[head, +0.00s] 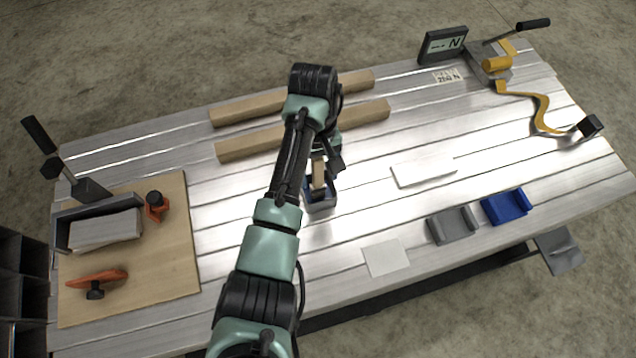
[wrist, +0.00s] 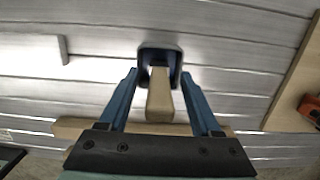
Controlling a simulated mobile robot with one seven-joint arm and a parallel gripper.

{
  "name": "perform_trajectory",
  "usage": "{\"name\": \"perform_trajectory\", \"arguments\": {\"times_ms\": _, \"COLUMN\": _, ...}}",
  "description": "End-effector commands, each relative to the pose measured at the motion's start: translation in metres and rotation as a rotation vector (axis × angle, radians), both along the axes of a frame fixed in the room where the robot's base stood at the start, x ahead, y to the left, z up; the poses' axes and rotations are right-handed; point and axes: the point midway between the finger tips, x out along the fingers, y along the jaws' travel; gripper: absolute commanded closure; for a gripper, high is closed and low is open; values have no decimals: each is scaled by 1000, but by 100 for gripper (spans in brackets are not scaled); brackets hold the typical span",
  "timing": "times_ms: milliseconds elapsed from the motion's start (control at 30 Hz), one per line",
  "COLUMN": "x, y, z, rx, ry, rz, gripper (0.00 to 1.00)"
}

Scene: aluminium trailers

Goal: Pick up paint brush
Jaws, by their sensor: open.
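My gripper (wrist: 160,74) is open, with one blue finger on each side of the handle in the wrist view. I see gaps between fingers and handle. In the head view my gripper is above the holder, mostly hidden by my arm.
Two wooden bars (head: 356,118) lie behind the holder. A wooden board (head: 180,245) with a grey tray (head: 70,238) and orange tools is at left. White plates (head: 424,171) and grey and blue holders (head: 506,207) lie to the right. The table just right of the holder is clear.

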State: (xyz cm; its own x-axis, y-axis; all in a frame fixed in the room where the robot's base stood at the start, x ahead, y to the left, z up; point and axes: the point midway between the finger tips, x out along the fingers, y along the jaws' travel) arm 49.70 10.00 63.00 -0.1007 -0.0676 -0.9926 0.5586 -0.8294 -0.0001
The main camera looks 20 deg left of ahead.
Motion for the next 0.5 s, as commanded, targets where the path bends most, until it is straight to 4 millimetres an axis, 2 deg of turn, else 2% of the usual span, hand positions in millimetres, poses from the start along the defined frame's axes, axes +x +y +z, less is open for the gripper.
{"name": "perform_trajectory", "arguments": {"times_ms": 67, "x": 0, "y": 0, "z": 1, "rx": 0, "ry": 0, "rz": 0, "gripper": 35}}
{"name": "perform_trajectory", "arguments": {"times_ms": 433, "x": 0, "y": 0, "z": 1, "rx": 1, "ry": -1, "rz": 0, "gripper": 100}}
{"name": "perform_trajectory", "arguments": {"times_ms": 500, "x": 0, "y": 0, "z": 1, "rx": 1, "ry": -1, "rz": 0, "gripper": 100}}
